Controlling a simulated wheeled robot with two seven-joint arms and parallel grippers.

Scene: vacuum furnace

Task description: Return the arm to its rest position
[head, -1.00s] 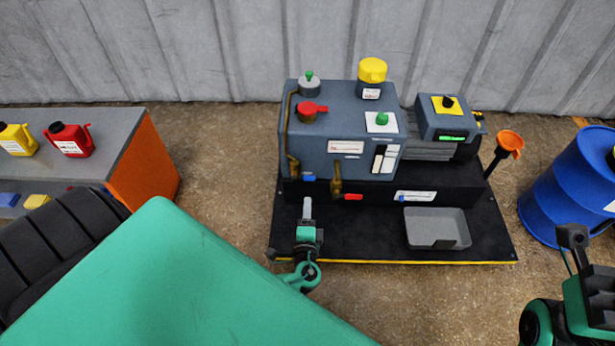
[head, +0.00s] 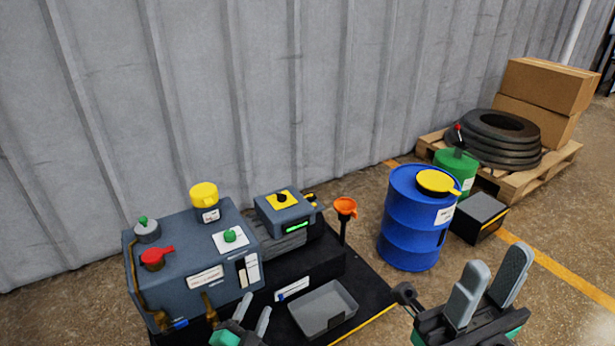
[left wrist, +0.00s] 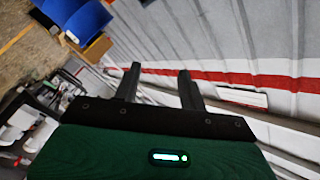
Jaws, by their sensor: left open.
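My left gripper (head: 256,305) is at the bottom of the head view, in front of the grey pump machine (head: 190,255). Its two fingers stand apart with nothing between them. The left wrist view also shows its fingers (left wrist: 158,80) spread and empty, against a wall with a red stripe. My right gripper (head: 491,268) is at the lower right of the head view, fingers up and apart, with nothing between them. Most of both arms is out of the picture.
The machine's black base holds a grey tray (head: 312,292). An orange funnel (head: 345,207) stands at its right. A blue drum (head: 405,225), green can (head: 452,165), dark box (head: 480,217) and loaded pallet (head: 558,162) are further right. Corrugated wall (head: 330,70) lies behind; some floor is clear.

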